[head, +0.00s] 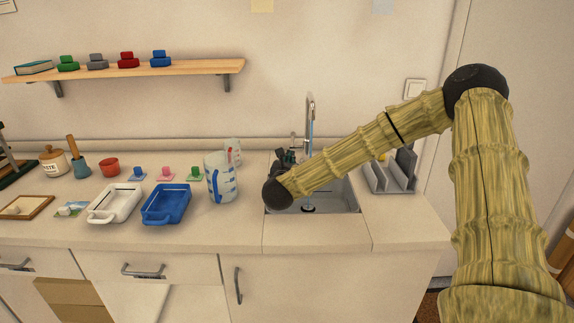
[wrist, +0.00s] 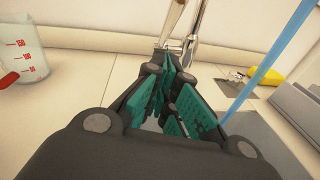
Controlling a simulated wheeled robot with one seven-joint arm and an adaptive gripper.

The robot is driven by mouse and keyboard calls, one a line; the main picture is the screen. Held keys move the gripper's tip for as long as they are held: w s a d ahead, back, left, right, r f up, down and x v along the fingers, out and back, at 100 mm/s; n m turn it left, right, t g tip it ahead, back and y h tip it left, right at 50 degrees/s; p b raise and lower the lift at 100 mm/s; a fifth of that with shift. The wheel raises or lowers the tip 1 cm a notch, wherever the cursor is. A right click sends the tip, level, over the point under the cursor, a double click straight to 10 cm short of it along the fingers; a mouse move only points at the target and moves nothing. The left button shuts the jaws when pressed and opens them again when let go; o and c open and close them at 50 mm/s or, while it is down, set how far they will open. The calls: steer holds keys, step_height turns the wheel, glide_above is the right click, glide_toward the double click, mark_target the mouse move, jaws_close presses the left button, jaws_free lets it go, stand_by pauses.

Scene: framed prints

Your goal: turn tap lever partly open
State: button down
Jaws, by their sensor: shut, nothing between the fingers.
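The metal tap (head: 310,103) stands behind the sink (head: 340,205), with a tall curved spout. A blue water stream (head: 311,135) falls from the spout into the basin; it also crosses the wrist view (wrist: 268,62). In the wrist view, the tap's metal parts (wrist: 195,22) rise just beyond my fingertips. A small metal piece, seemingly the lever (wrist: 173,44), lies close to the tips; I cannot tell whether they touch. My gripper (head: 288,155) is shut and empty, with green finger pads (wrist: 168,62), left of the stream. My arm hides part of the sink in the head view.
A blue tray (head: 166,204) and a white tray (head: 114,204) lie farther left. A grey rack (head: 388,177) is right of the sink. The counter front is clear.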

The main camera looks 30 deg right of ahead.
mark_target(293, 142)
steer(key=shift+w+d+r+p, duration=0.15)
steer(key=shift+w+d+r, duration=0.35)
steer(key=shift+r, duration=0.1)
steer(key=shift+w+d+r+p, duration=0.15)
steer(key=shift+w+d+r, duration=0.3)
steer(key=shift+r, duration=0.15)
steer(key=shift+w+d, duration=0.1)
steer(key=shift+w+d+r+g+y, duration=0.3)
steer(key=shift+r+g+y, duration=0.1)
steer(key=shift+r, duration=0.15)
